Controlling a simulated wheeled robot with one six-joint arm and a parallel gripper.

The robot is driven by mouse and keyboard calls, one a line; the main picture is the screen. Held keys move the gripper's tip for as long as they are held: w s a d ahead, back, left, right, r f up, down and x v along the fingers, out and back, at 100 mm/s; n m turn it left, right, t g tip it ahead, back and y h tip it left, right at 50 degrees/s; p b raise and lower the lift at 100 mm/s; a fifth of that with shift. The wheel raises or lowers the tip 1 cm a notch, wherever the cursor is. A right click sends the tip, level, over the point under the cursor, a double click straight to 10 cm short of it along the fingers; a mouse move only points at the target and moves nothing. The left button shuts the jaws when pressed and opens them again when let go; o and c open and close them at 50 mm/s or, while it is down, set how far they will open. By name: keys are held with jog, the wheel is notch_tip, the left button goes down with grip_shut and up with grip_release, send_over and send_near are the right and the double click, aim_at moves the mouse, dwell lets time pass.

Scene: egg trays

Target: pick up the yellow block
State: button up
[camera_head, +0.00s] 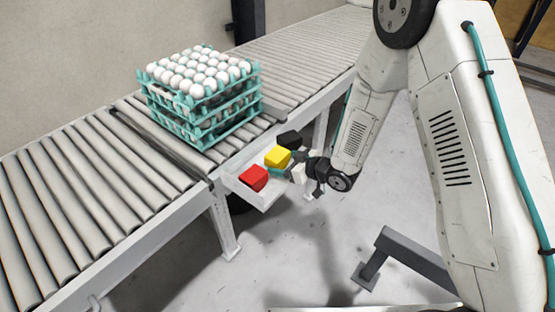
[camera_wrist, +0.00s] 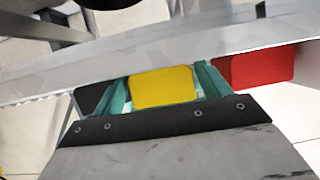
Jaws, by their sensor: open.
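The yellow block (camera_head: 277,157) sits in a small white tray (camera_head: 256,196) fixed to the side of the conveyor in the head view. My gripper (camera_head: 285,173) is close beside it on the near side. In the wrist view the yellow block (camera_wrist: 163,87) shows between the two teal fingers of my gripper (camera_wrist: 160,92), one on each side of it. The fingers are open; I cannot tell whether either touches the block. The lower part of the block is hidden by the gripper body.
A red block (camera_head: 253,178) is to the left of the yellow one and a black block (camera_head: 288,140) to its right, both close. A stack of teal egg trays (camera_head: 204,113) with white eggs stands on the roller conveyor (camera_head: 66,205). A grey metal frame (camera_head: 400,255) stands on the floor.

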jog(key=shift+w+a+f, duration=0.1)
jog(key=shift+a, duration=0.05)
jog(key=c, duration=0.9)
jog(key=shift+c, duration=0.2)
jog(key=shift+r, duration=0.2)
